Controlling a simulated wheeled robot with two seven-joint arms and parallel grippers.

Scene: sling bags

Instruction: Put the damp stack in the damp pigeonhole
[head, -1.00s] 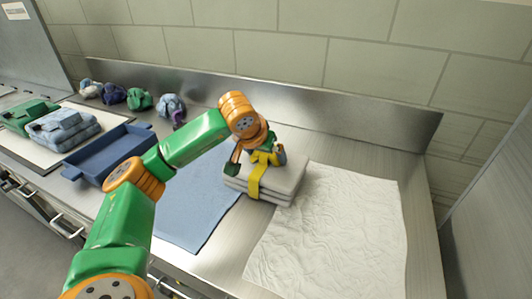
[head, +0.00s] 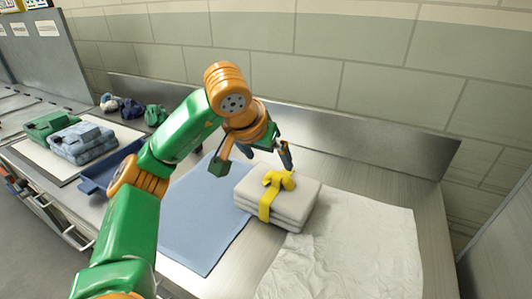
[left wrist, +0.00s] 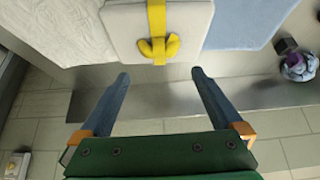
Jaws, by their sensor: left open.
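A grey folded stack (head: 290,208) tied with a yellow band and knot (head: 276,182) lies flat, between a blue mat (head: 205,225) and a white crumpled sheet (head: 350,250). My left gripper (head: 252,161) is open and empty, behind and above the stack, apart from it. In the left wrist view my left gripper (left wrist: 160,76) has its fingers spread, with the stack (left wrist: 120,25) and its yellow knot (left wrist: 158,48) just beyond the fingertips. Which stack is damp I cannot tell. No pigeonhole opening shows clearly. My right gripper is not in view.
A green stack (head: 50,124) and a blue stack (head: 82,143) lie on a white board at left. A blue tray (head: 92,184) is partly hidden by my arm. Dark bundles stand near the back wall. A grey panel (head: 35,65) with white labels rises at far left.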

